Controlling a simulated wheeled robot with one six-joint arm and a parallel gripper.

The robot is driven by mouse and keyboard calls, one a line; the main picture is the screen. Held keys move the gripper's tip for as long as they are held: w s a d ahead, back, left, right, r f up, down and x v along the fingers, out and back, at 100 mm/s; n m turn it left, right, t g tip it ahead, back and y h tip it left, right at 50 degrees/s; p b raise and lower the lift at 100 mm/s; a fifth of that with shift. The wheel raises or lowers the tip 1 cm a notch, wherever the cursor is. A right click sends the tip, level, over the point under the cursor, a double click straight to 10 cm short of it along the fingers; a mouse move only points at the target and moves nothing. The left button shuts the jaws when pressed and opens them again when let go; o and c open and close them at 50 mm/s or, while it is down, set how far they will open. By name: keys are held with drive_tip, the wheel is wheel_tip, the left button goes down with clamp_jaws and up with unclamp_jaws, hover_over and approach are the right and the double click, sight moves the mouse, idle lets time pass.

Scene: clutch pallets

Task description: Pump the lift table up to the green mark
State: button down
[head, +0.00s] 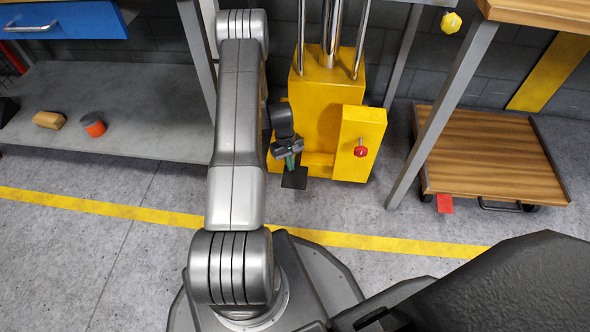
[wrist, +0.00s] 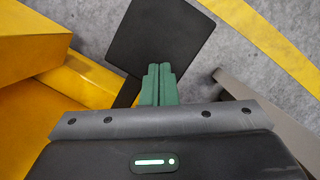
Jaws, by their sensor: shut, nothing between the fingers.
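The yellow lift unit (head: 325,95) stands against the back wall, with chrome rods rising out of the top of the head view. A black foot pedal (head: 295,180) sticks out low at its front left; its flat plate (wrist: 160,40) fills the upper middle of the wrist view. My gripper (head: 290,162) is shut and empty, its green fingertips (wrist: 160,68) pointing down at the pedal and overlapping its near part in the picture. I cannot tell whether they touch it. A red knob (head: 360,151) sits on the unit's right yellow box (head: 358,140). I see no green mark or lift top.
A grey shelf (head: 130,115) at left holds an orange tin (head: 93,124) and a tan block (head: 48,120). A bench leg (head: 440,110) and a wooden-decked trolley (head: 490,150) stand at right. A yellow floor line (head: 130,210) crosses open concrete in front.

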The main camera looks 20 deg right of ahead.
drive_tip(key=shift+w, duration=0.15)
drive_tip(key=p+v, duration=0.4)
drive_tip(key=v, duration=1)
drive_tip(key=shift+p, duration=0.3)
drive_tip(key=shift+f, duration=0.1)
drive_tip(key=s, duration=0.1)
drive_tip(key=s+f, duration=0.1)
drive_tip(key=s, duration=0.1)
drive_tip(key=s+p, duration=0.1)
drive_tip(key=s, duration=0.1)
drive_tip(key=shift+d+f, duration=0.15)
drive_tip(key=shift+f, duration=0.15)
drive_tip(key=shift+f, duration=0.1)
drive_tip(key=b, duration=0.4)
hover_over(294, 175)
drive_tip(key=shift+w+f, duration=0.1)
drive_tip(key=shift+f, duration=3.2)
